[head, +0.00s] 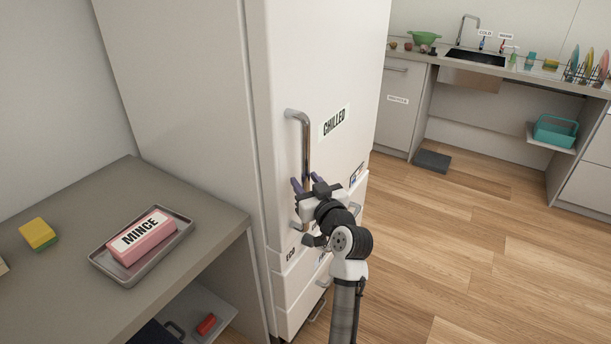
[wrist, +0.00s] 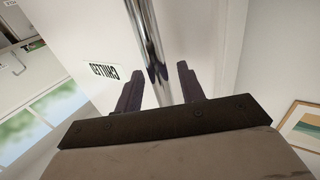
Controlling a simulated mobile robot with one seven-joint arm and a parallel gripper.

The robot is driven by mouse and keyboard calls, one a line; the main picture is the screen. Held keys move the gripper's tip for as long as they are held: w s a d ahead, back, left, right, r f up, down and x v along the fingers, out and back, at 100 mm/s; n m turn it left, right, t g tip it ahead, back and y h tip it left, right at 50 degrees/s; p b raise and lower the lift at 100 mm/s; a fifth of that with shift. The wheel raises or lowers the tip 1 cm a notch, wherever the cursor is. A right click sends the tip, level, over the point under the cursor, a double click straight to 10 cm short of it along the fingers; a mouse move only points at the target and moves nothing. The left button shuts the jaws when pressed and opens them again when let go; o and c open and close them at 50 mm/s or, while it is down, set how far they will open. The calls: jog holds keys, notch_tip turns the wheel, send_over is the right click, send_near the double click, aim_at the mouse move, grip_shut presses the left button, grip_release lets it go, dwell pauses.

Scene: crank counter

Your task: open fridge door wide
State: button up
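The white fridge door (head: 335,75) bears a CHILLED label (head: 334,122) and looks shut, flush with the fridge body. Its upright chrome handle (head: 305,140) is on the door's left side. My gripper (head: 301,184) is at the handle's lower part. In the wrist view, my gripper (wrist: 160,88) is open, with one dark finger on each side of the handle (wrist: 148,40). A gap shows between the handle and each finger. The CHILLED label (wrist: 104,71) shows to the left there.
Drawers (head: 300,275) sit below the door. A grey counter (head: 60,285) at left holds a tray (head: 180,238) with a pink MINCE pack (head: 142,238) and a yellow sponge (head: 38,233).

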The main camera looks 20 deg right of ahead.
jog(key=shift+w, duration=0.55)
grip_shut()
